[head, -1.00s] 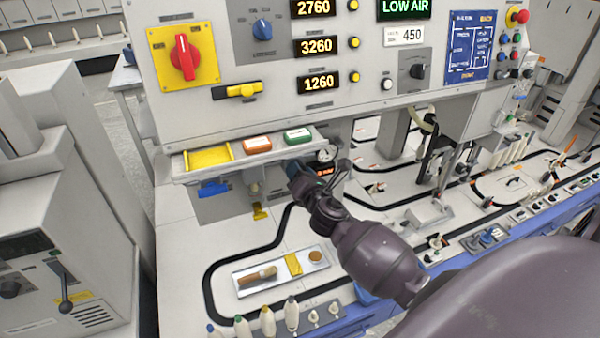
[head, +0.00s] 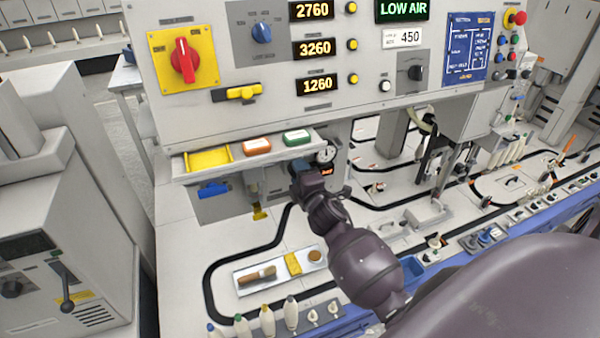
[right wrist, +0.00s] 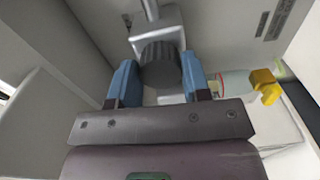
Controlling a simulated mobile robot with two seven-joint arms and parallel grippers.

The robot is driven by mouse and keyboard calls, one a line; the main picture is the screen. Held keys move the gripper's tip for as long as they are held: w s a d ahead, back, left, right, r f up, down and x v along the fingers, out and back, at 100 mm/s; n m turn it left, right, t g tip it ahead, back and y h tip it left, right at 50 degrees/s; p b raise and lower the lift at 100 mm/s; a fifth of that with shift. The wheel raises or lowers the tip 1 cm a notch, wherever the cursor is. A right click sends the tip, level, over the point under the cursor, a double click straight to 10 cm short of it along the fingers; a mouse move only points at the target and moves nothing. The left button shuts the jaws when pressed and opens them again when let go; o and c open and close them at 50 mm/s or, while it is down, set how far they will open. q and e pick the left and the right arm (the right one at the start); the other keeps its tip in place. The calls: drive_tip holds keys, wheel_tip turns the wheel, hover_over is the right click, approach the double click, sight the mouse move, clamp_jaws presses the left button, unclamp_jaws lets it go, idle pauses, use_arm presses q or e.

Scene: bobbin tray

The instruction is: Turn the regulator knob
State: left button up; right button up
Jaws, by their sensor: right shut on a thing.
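The regulator knob (right wrist: 160,66) is dark and ridged, below a grey regulator body in the right wrist view. The blue fingers of my right gripper (right wrist: 158,80) stand on either side of it, shut on it. In the head view my right gripper (head: 298,169) is under the front of the panel's shelf, and it hides the knob. A round gauge (head: 325,154) with a small red-lit display (head: 326,172) is just right of the gripper. My left gripper is not in view.
The shelf (head: 225,170) above holds a yellow tray and orange and green blocks. A blue valve handle (head: 213,189) and a yellow fitting (head: 259,212) hang beneath. In the wrist view a clear bowl with a yellow part (right wrist: 264,84) is close right of the fingers.

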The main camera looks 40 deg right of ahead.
drive_tip(key=shift+m+p, duration=1.05)
drive_tip(key=shift+m, duration=2.75)
drive_tip(key=shift+f, duration=0.1)
drive_tip(key=o, duration=0.9)
drive_tip(key=shift+s, duration=0.1)
drive_tip(key=shift+v, duration=5.3)
